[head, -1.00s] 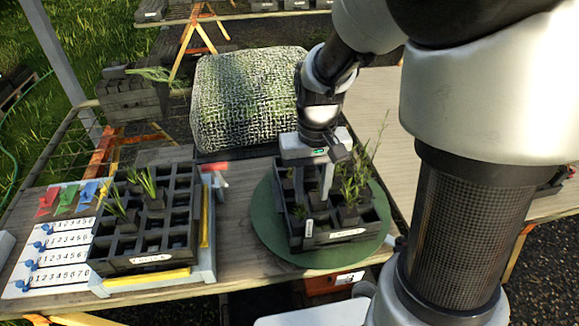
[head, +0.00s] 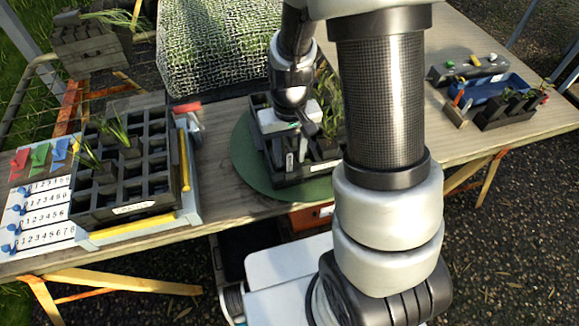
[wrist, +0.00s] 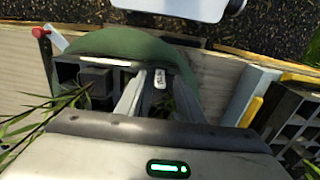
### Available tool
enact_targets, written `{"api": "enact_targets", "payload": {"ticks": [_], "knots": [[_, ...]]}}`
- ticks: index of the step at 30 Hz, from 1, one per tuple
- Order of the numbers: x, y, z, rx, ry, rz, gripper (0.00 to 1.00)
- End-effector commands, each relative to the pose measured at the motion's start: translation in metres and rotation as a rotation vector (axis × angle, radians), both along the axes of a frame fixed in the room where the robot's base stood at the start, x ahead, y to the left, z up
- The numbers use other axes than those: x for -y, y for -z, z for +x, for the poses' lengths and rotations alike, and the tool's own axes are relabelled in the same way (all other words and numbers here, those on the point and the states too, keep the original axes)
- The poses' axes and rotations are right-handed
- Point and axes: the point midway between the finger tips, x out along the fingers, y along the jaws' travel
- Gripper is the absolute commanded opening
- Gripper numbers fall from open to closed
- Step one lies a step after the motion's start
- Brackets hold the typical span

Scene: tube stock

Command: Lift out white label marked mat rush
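A small white label (head: 290,163) with dark marks stands upright at the front of the black tray (head: 318,168) on the round green turntable (head: 250,175). In the wrist view the white label (wrist: 160,78) shows between the two fingers of my gripper (wrist: 158,100). My gripper (head: 298,152) points down into the tray, with its fingers apart on either side of the label. I see no finger touching it. The label's writing is too small to read. My arm hides the tray's right part, and green plants rise behind the gripper.
A black cell tray (head: 130,205) with a few plants stands left, beside numbered slider boards (head: 42,212) and colored tags (head: 40,155). A mesh-covered block (head: 220,50) is behind. A blue bin (head: 490,88) and small pots (head: 505,108) sit on the right table.

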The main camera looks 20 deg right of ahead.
Motion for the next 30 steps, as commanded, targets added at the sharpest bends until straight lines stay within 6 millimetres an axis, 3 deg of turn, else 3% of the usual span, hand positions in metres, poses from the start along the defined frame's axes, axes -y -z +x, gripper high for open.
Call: {"api": "enact_targets", "payload": {"ticks": [3, 9, 30], "knots": [[-0.0001, -0.0004, -0.0001, 0.0, 0.0, 0.0, 0.34], [-0.0001, -0.0005, -0.0001, 0.0, 0.0, 0.0, 0.01], [-0.0003, -0.0058, 0.0001, 0.0, 0.0, 0.001, 0.0]]}}
